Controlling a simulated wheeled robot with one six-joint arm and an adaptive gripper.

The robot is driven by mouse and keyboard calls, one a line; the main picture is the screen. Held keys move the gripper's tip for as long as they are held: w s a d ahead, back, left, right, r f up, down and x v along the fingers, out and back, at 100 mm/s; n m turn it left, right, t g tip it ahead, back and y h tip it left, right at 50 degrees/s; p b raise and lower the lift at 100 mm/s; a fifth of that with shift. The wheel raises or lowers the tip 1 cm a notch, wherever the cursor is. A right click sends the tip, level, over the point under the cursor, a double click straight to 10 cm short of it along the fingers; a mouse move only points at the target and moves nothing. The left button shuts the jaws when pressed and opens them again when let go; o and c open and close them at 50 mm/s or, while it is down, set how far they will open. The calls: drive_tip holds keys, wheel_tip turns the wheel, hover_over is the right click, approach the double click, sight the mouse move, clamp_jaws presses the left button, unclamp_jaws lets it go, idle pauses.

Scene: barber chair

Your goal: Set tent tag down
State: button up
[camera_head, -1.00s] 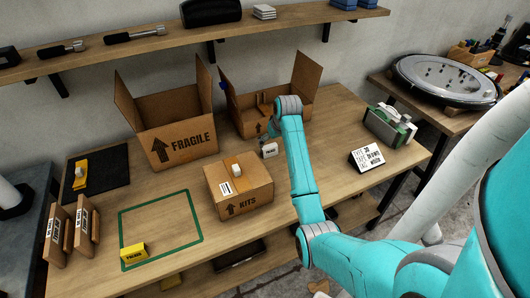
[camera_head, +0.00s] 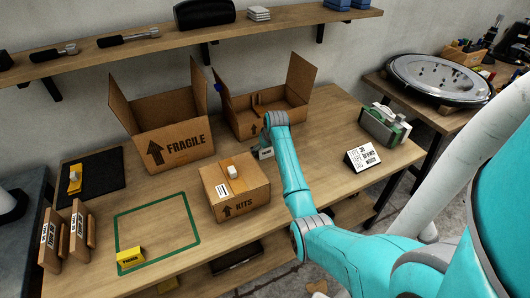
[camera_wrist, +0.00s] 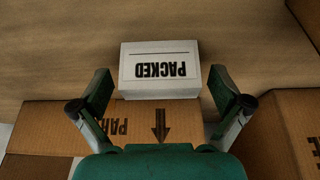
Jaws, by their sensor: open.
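A white tent tag printed PACKED shows upside down in the wrist view (camera_wrist: 160,84). It appears to stand on the bare wood just in front of an open carton. In the head view the tag (camera_head: 265,153) is a small pale patch, mostly hidden by my wrist. My gripper (camera_wrist: 160,70) is open, with one finger on each side of the tag and a visible gap at both sides. A yellow tent tag (camera_head: 131,257) stands in the green outline's lower left corner.
The open carton (camera_head: 268,120) is behind my gripper, and a FRAGILE carton (camera_head: 183,143) stands left of it. A closed KITS box (camera_head: 240,200) is at front left. The green outline (camera_head: 190,215) is mostly empty.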

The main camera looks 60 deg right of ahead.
drive_tip(key=c, duration=1)
drive_tip(key=shift+o, duration=0.2)
drive_tip(key=shift+r, duration=0.15)
